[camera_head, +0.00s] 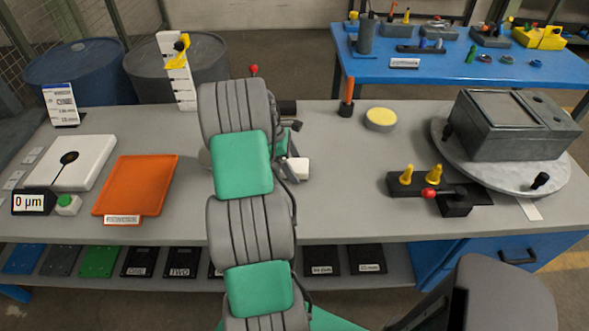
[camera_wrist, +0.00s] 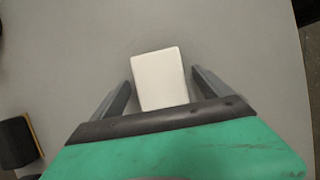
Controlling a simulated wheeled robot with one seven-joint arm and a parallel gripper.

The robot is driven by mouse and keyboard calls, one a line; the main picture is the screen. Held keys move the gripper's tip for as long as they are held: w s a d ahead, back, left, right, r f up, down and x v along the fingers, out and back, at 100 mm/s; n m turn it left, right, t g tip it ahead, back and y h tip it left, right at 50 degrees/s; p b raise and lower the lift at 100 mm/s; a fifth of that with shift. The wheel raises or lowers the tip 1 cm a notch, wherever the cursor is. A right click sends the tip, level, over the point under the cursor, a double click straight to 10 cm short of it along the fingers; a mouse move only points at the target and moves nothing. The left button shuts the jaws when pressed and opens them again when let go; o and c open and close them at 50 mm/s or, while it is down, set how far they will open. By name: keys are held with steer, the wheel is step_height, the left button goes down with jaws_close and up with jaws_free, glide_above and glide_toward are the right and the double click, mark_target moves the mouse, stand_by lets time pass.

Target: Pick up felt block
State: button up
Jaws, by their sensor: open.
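The felt block appears to be the white rectangular block (camera_wrist: 160,80) seen between my fingers in the wrist view. It lies on the grey bench top, and a gap shows between it and each finger. In the head view a small part of the white block (camera_head: 299,169) shows to the right of my arm. My gripper (camera_wrist: 161,76) is open, with one finger on each side of the block. In the head view my own arm hides most of the gripper. I cannot tell the height of the fingertips above the bench.
An orange tray (camera_head: 134,187) and a white plate (camera_head: 72,163) lie to the left. A yellow-topped disc (camera_head: 380,117), a black fixture with yellow knobs (camera_head: 432,186) and a grey box (camera_head: 517,125) on a round plate stand to the right. Bench between is mostly clear.

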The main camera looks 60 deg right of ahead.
steer(key=shift+s+f, duration=0.15)
steer(key=shift+f, duration=0.3)
steer(key=shift+c, duration=0.3)
steer(key=c, duration=1.5)
steer(key=shift+r, duration=0.1)
